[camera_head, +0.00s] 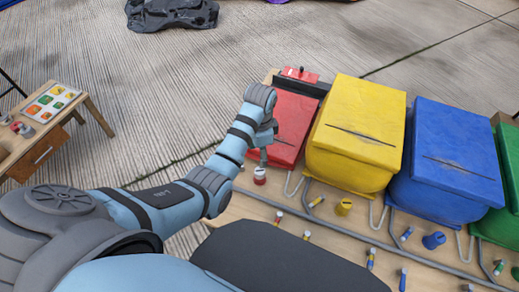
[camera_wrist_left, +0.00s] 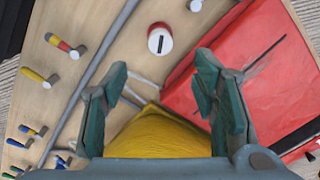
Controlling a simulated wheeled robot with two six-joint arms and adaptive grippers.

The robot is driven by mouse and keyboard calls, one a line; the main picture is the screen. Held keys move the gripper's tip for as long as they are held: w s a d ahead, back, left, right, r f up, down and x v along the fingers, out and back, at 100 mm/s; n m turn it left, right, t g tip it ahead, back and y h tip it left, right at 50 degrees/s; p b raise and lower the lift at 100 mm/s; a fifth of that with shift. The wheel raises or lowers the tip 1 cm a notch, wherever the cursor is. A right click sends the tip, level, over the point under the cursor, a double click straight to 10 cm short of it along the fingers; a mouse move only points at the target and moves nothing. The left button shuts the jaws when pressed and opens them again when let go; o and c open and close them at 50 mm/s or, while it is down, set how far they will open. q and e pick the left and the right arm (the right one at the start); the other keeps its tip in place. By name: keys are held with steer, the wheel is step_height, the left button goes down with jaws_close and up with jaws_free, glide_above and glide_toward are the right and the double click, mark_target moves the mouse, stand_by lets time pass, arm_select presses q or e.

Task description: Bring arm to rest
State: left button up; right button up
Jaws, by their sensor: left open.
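My left arm (camera_head: 140,210) reaches from the lower left, and my left gripper (camera_head: 264,156) points down beside the red box, above the table's left part. In the wrist view my left gripper (camera_wrist_left: 160,75) has its two fingers apart with nothing held between them. Beyond the fingers are the red box (camera_wrist_left: 255,60) on the right and the yellow box (camera_wrist_left: 160,132) below. A red and white cylinder (camera_wrist_left: 160,40) with a dark slot on top stands on the wood. It also shows just under the gripper in the head view (camera_head: 260,177). My right gripper is not in view.
The table carries a row of slotted boxes: red (camera_head: 292,118), yellow (camera_head: 355,130), blue (camera_head: 450,165) and green (camera_head: 488,222). Small coloured pegs and a grey rail (camera_head: 360,235) lie in front. A small side table (camera_head: 50,140) stands left; the floor between is clear.

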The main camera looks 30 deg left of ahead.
arm_select(q)
steer(key=shift+r, duration=0.8)
steer(key=shift+f, duration=0.1)
